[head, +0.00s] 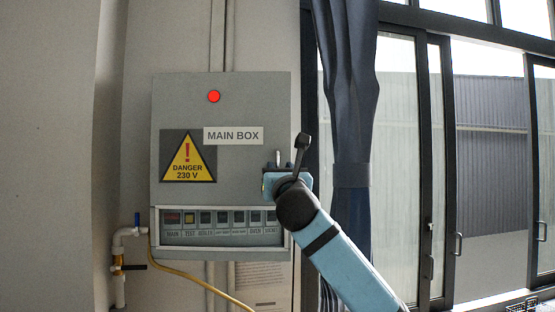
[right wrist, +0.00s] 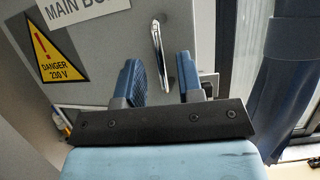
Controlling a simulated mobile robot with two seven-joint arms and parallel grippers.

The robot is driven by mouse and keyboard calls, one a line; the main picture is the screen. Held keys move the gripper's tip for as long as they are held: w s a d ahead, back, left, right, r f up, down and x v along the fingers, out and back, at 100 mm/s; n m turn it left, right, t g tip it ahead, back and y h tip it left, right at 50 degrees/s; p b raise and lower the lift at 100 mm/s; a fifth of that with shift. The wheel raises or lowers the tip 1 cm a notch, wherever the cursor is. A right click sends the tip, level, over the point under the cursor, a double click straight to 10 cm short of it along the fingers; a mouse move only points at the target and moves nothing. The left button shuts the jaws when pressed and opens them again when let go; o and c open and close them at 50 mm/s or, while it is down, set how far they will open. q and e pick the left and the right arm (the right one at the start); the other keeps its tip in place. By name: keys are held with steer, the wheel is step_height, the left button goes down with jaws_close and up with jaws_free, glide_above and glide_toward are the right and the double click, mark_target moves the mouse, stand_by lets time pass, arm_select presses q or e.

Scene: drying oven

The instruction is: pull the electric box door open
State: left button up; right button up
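The grey electric box (head: 225,120) hangs on the wall, with a red light, a "MAIN BOX" label and a yellow danger sign. Its door looks shut. In the right wrist view, a silver vertical handle (right wrist: 158,55) stands on the box door (right wrist: 110,50). My right gripper (head: 278,165) is at the right part of the door in the head view. In the right wrist view, its two blue fingers (right wrist: 160,80) are apart, with the handle beyond them and between them in the picture. The gripper does not hold the handle. My left gripper is not in view.
A switch panel (head: 220,228) runs along the box bottom. A pipe with a blue valve (head: 137,222) and a yellow hose (head: 200,280) are below left. A dark curtain (head: 347,100) and glass doors (head: 400,120) are to the right.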

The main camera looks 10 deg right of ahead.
mark_target(277, 166)
steer(key=shift+x, duration=1.2)
steer(key=shift+w+r+p, duration=0.2)
steer(key=shift+p, duration=0.1)
steer(key=shift+w, duration=0.15)
steer(key=shift+d, duration=0.1)
jaws_close()
